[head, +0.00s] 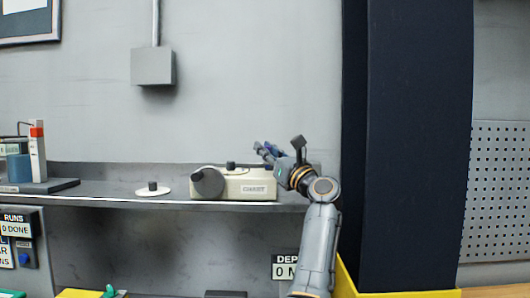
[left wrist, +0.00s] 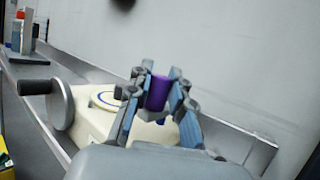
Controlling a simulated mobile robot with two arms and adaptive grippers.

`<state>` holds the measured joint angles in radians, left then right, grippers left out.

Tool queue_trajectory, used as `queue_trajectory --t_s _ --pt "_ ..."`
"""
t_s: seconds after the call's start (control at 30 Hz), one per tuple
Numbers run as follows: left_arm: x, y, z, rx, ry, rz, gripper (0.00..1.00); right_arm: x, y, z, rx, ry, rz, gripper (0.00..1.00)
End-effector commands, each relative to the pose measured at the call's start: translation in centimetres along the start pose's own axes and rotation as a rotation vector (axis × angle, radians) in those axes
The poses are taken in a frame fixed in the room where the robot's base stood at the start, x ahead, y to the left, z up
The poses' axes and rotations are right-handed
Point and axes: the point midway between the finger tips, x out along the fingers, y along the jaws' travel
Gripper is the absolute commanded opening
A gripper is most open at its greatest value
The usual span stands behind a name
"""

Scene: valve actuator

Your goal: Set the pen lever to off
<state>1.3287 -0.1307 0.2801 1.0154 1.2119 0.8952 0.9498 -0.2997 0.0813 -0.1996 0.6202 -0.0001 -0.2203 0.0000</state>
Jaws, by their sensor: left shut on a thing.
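The chart recorder (head: 233,185) is a cream box on the shelf with a "CHART" label and a grey round disc on its left side. It also shows in the left wrist view (left wrist: 88,125), below and left of my fingers. My left gripper (head: 266,150) is above the recorder's right end. In the left wrist view my left gripper (left wrist: 158,90) is shut on a purple cylinder (left wrist: 158,94), which looks like the pen lever's knob. The cylinder's lower end and any mount are hidden by the fingers. My right gripper is not in view.
The grey shelf (head: 110,198) runs along the wall. A white disc with a black knob (head: 153,190) lies left of the recorder. A dark column (head: 415,150) stands close to the right of my arm. A grey wall box (head: 153,66) hangs above.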

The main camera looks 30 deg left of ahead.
Motion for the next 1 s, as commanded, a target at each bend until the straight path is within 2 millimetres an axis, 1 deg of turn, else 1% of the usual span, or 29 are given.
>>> queue_trajectory --t_s 0.03,0.2,0.67,0.7,0.77,0.8,1.0 --pt "-0.29 -0.42 -0.12 -0.001 0.004 -0.008 0.0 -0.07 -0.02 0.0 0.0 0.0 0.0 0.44" --pt "-0.48 -0.68 -0.07 -0.001 0.004 -0.01 0.0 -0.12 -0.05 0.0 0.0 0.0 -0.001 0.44" --pt "-0.58 -0.83 -0.13 0.0 0.003 -0.013 0.0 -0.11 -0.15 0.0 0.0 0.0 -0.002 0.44" --pt "-0.58 -0.82 -0.13 0.0 0.003 -0.013 0.29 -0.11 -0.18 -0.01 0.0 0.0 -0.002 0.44" --pt "-0.55 -0.79 -0.11 0.0 0.003 -0.012 0.41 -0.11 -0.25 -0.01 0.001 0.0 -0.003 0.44" --pt "-0.53 -0.76 -0.09 0.0 0.003 -0.011 0.44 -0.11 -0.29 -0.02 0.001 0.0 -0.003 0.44" --pt "-0.42 -0.63 0.0 -0.001 0.002 -0.008 0.44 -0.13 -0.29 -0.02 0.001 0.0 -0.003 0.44"
